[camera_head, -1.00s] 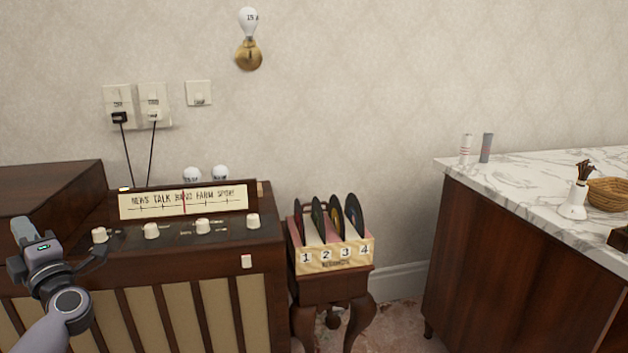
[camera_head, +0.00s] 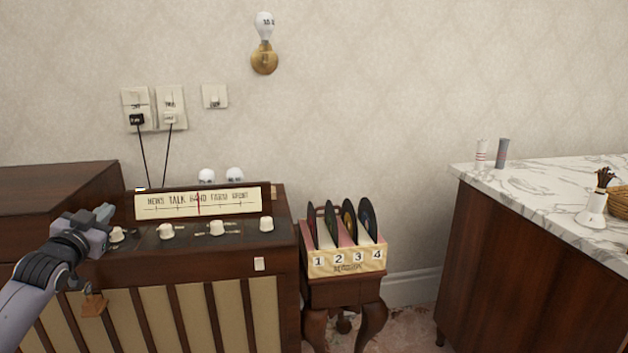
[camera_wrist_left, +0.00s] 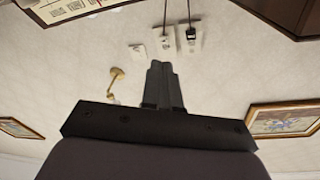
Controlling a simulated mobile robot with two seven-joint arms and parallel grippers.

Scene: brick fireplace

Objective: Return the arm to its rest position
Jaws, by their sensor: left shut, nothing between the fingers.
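My left gripper (camera_head: 104,214) is at the left of the head view, in front of the left end of the wooden radio cabinet (camera_head: 284,262), close to its leftmost white knob (camera_head: 116,234). I cannot tell whether it touches the knob. In the left wrist view the fingers (camera_wrist_left: 161,84) are together with nothing between them, and the room appears upside down behind them. My right gripper is not in view.
A small table holds a record box (camera_head: 345,262) right of the radio. A marble-topped counter (camera_head: 540,180) stands at the right. Wall sockets (camera_head: 137,118) with two plugged cords are above the radio. A wooden tag (camera_head: 94,304) shows below my left arm.

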